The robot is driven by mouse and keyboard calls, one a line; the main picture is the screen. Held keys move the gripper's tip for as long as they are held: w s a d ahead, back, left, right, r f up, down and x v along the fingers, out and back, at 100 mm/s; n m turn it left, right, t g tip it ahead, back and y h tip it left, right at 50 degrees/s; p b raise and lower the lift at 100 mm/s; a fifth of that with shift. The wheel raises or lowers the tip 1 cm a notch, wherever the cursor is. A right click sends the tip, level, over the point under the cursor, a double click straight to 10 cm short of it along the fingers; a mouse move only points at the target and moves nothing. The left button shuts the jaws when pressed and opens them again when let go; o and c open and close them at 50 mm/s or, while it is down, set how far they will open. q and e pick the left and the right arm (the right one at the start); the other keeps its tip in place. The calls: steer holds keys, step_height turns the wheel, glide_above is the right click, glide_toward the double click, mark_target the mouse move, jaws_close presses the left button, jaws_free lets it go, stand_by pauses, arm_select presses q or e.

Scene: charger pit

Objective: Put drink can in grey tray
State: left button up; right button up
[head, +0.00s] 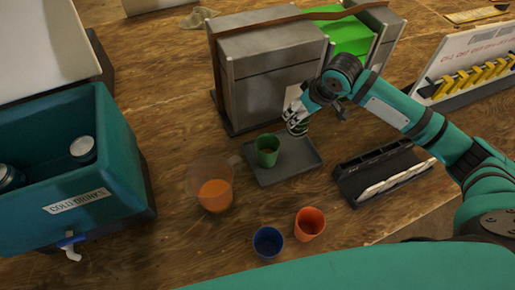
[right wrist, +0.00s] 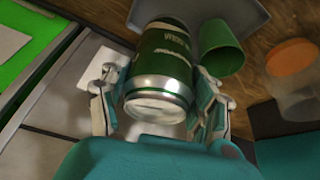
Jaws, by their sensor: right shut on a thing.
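A green and silver drink can (head: 299,128) is held in my right gripper (head: 297,117) at the back right edge of the grey tray (head: 298,168). In the right wrist view the can (right wrist: 160,62) sits between the two fingers of my right gripper (right wrist: 165,98), which are shut on its sides. The tray (right wrist: 228,8) shows beyond the can there. I cannot tell whether the can touches the tray. A green cup (head: 267,149) stands on the tray's left part and also shows in the right wrist view (right wrist: 220,48). My left gripper is not in view.
A pitcher of orange liquid (head: 214,192) stands left of the tray. A blue cup (head: 267,242) and an orange cup (head: 310,223) stand in front. A metal box (head: 268,75) is behind, a black rack (head: 385,172) right, and a teal cooler (head: 100,165) far left.

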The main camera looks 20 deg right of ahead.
mark_target(301, 133)
steer(key=shift+s+d+f, duration=0.2)
steer(key=shift+d+f, duration=0.2)
steer(key=f, duration=0.4)
steer(key=shift+s+d+p, duration=0.15)
steer(key=shift+d+p, duration=0.15)
steer(key=shift+d, duration=0.05)
step_height(301, 133, down, 4)
steer(key=shift+a+r, duration=0.1)
steer(key=shift+a, duration=0.05)
steer(key=shift+f, duration=0.3)
steer(key=o, duration=1.3)
steer(key=shift+f, duration=0.1)
steer(key=shift+o, duration=1)
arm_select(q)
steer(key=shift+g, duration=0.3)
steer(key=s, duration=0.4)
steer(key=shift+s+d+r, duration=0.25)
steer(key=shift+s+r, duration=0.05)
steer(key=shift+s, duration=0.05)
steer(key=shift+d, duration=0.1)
